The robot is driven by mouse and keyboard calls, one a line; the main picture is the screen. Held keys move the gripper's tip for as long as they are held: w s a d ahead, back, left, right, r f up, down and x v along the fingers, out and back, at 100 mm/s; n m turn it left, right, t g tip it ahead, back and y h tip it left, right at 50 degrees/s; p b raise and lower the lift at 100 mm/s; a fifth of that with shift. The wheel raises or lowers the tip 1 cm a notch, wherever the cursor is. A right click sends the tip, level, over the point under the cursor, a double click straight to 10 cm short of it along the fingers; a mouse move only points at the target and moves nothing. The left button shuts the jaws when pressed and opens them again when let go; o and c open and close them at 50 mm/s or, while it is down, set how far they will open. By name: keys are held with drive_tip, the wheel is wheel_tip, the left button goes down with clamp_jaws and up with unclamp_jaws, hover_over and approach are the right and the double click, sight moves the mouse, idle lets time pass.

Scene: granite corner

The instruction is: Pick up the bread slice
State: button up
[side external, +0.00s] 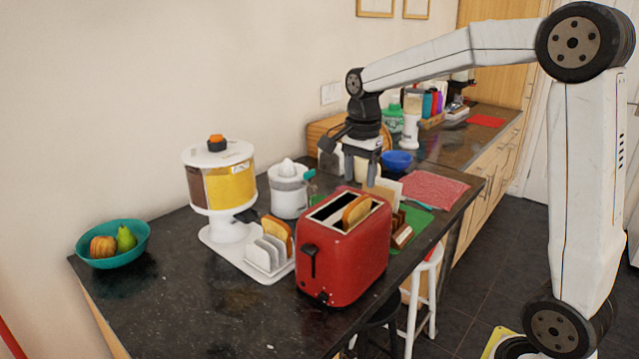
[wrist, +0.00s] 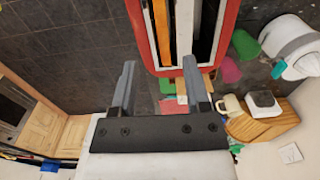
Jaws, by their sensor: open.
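A bread slice (side external: 357,212) stands upright in a slot of the red toaster (side external: 345,263), its top edge above the slot. In the wrist view that bread slice (wrist: 162,32) is an orange strip in the toaster at the top. Another bread slice (side external: 277,234) leans in the white toast rack (side external: 268,254) left of the toaster. My gripper (side external: 361,180) is open and empty, above and behind the toaster in the side view. In the wrist view my gripper (wrist: 159,68) has its fingers apart, with the tips near the toaster's end. The slice's lower part is hidden.
A cereal dispenser (side external: 222,185) and a white juicer (side external: 289,190) stand left of the toaster. A teal fruit bowl (side external: 112,249) is at far left. A blue bowl (side external: 397,161) and red cloth (side external: 434,188) lie behind. The front-left counter is clear.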

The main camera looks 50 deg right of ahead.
sight(357, 202)
drive_tip(key=shift+f, duration=1.2)
drive_tip(key=shift+w+f, duration=0.15)
drive_tip(key=shift+f, duration=1.15)
drive_tip(key=shift+w+f, duration=0.1)
drive_tip(key=shift+f, duration=1.2)
clamp_jaws()
